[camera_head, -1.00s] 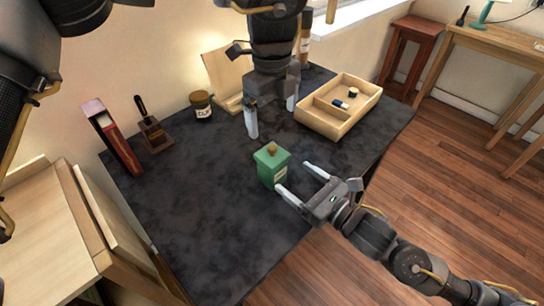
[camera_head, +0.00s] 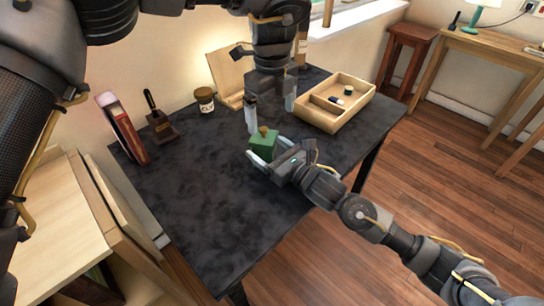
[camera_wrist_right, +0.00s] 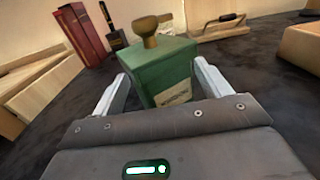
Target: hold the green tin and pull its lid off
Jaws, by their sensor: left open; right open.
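The green tin (camera_head: 264,142) stands upright on the dark table, its green lid with a brown knob (camera_head: 264,130) on top. The tin fills the middle of the right wrist view (camera_wrist_right: 160,72), with a pale label low on its near side. My right gripper (camera_head: 262,155) is open, its two fingers on either side of the tin's body; a small gap shows at the fingers in the wrist view. My left gripper (camera_head: 270,117) is open and empty, pointing down just above and behind the tin. The tin's lower part is hidden by my right gripper in the head view.
A wooden tray (camera_head: 335,102) with small items lies at the right rear. A jar (camera_head: 204,100), a stamp-like tool on a block (camera_head: 160,122) and a red book (camera_head: 122,128) stand at the back left. The front left of the table (camera_head: 205,215) is clear.

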